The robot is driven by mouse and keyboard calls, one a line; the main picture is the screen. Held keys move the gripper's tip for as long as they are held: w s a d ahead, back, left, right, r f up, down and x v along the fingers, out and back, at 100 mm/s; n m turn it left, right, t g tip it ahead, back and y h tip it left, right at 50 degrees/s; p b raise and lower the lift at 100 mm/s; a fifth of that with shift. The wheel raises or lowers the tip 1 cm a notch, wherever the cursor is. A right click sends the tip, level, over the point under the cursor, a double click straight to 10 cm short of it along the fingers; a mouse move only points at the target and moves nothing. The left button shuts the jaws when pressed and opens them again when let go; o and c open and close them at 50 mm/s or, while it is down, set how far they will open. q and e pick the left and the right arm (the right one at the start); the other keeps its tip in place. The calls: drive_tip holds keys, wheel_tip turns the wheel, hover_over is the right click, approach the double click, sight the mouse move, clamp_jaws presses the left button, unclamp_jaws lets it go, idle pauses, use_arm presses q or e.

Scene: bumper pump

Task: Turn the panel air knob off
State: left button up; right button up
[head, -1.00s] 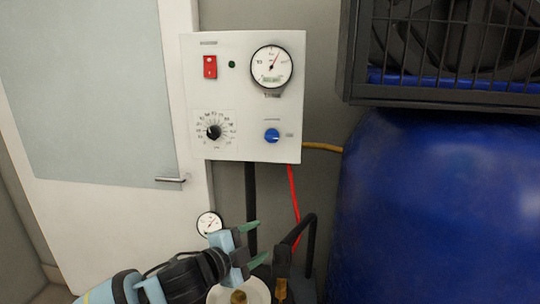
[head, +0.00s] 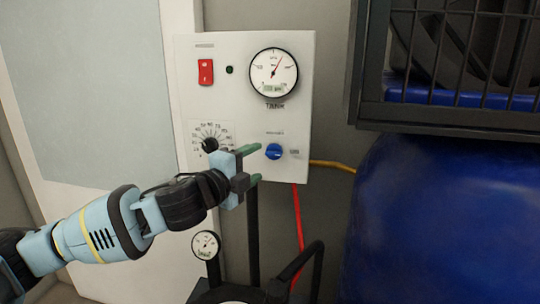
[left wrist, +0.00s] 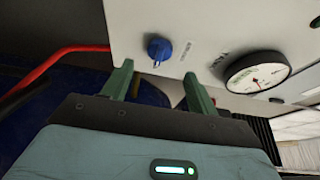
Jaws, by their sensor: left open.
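The blue air knob (head: 274,152) sits at the lower right of the white control panel (head: 222,95). It also shows in the left wrist view (left wrist: 160,50), beyond my fingertips and a little nearer the left finger in that picture. My left gripper (head: 255,164) has green fingers, spread open and empty. It is just left of the knob and slightly below it in the head view, apart from it. In the left wrist view the gripper (left wrist: 157,85) shows both fingers with a clear gap. My right gripper is out of view.
The panel also carries a red switch (head: 205,72), a round gauge (head: 273,73) and a black dial (head: 209,145), partly behind my left gripper. A blue tank (head: 440,220) and caged fan (head: 460,60) stand right. A red hose (head: 299,230) hangs below the panel.

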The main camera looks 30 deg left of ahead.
sight(271, 155)
use_arm(q)
drive_tip(key=shift+w+d, duration=0.15)
drive_tip(key=shift+w, duration=0.95)
drive_tip(key=shift+w+d, duration=0.2)
drive_tip(key=shift+w, duration=0.95)
drive_tip(key=shift+w+d, duration=0.15)
drive_tip(key=shift+w, duration=0.95)
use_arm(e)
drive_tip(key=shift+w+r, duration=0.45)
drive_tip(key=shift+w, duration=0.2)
use_arm(q)
drive_tip(key=shift+c, duration=0.5)
drive_tip(key=c, duration=0.9)
drive_tip(key=shift+f, duration=0.1)
